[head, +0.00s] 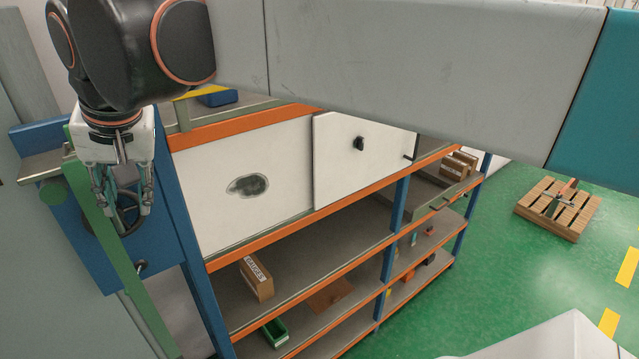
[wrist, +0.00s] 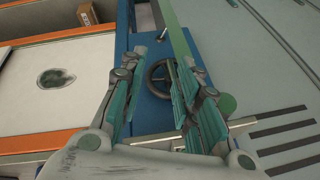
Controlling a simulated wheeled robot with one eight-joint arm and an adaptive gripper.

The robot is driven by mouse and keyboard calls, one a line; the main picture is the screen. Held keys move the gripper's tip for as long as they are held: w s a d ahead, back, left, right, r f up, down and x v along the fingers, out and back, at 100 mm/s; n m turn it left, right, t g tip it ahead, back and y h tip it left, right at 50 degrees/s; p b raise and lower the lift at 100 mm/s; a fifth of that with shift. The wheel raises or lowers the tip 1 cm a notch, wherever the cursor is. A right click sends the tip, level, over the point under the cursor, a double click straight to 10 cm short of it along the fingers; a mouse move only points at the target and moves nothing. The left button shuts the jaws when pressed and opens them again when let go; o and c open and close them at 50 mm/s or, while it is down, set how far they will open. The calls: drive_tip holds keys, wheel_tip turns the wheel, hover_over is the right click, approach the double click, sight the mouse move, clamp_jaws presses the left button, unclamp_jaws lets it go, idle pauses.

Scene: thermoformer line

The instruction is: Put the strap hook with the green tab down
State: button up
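My gripper (head: 122,208) hangs at the upper left in the head view, pointing down in front of a blue panel. In the wrist view its two teal-padded fingers (wrist: 157,66) stand apart with a clear gap between them, and nothing is seen held there. I cannot make out a strap hook with a green tab in either view. A dark handwheel (wrist: 159,78) on the blue panel (wrist: 150,112) shows beyond the gap. A long green bar (head: 107,238) runs past the gripper, and it also shows in the wrist view (wrist: 178,36).
An orange and blue shelf rack (head: 290,225) fills the middle, with a sliding white door (head: 340,160). Its shelves hold a cardboard box (head: 257,279), a green bin (head: 275,333) and small items.

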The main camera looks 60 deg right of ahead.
drive_tip(key=s+f+n+t, duration=0.1)
drive_tip(key=s+f+n, duration=0.2)
drive_tip(key=s+f, duration=0.2)
drive_tip(key=s+f+n+t, duration=0.1)
drive_tip(key=s+f+n, duration=0.3)
drive_tip(key=f, duration=0.7)
drive_tip(key=shift+s+f, duration=0.15)
drive_tip(key=shift+s, duration=0.3)
